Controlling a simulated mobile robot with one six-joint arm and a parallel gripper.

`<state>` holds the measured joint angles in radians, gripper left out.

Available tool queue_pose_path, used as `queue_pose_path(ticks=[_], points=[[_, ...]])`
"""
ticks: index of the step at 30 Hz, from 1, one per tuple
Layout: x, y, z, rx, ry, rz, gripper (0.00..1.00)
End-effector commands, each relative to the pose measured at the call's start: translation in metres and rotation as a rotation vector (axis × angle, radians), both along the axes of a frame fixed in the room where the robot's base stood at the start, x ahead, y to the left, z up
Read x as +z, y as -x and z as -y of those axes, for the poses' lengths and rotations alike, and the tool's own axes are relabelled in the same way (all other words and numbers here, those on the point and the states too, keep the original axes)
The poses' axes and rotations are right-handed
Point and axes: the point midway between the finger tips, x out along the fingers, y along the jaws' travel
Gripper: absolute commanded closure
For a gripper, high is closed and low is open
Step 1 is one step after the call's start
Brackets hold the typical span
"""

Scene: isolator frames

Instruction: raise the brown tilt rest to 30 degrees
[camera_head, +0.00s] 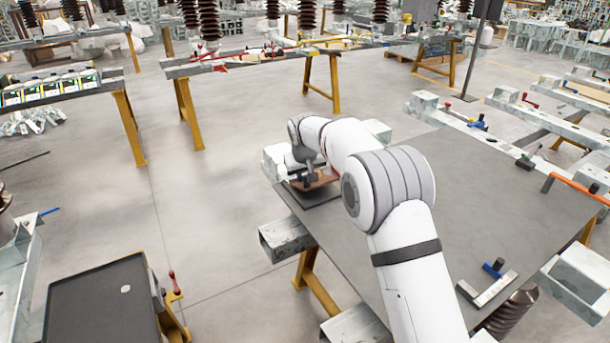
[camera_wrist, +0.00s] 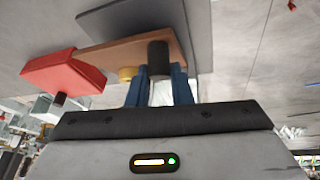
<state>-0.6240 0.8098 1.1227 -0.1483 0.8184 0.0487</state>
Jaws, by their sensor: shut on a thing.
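A dark grey plate (camera_wrist: 190,14) lies beyond the rest. I cannot read the tilt angle.
A red block (camera_wrist: 62,74) is at the rest's left end in the wrist view. On the grey table (camera_head: 490,205) lie an L-shaped metal piece (camera_head: 487,289) and an orange-handled tool (camera_head: 575,188). The table's middle is clear. Steel beams (camera_head: 290,238) jut out at its left side.

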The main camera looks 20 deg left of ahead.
Motion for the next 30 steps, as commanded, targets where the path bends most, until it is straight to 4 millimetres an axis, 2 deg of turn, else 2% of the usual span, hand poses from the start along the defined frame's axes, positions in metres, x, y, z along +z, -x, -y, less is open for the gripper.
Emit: queue_pose_path(ticks=[5,6,14,23,30], points=[[-0.001,0.002,-0.003,0.003,-0.002,-0.002,1.0],[-0.001,0.002,-0.003,0.003,-0.002,-0.003,0.79],[0.0,0.001,-0.002,0.002,-0.001,-0.001,0.59],[0.006,0.002,0.0,0.001,-0.001,0.0,0.59],[0.041,0.017,0.004,0.002,-0.002,0.001,0.59]])
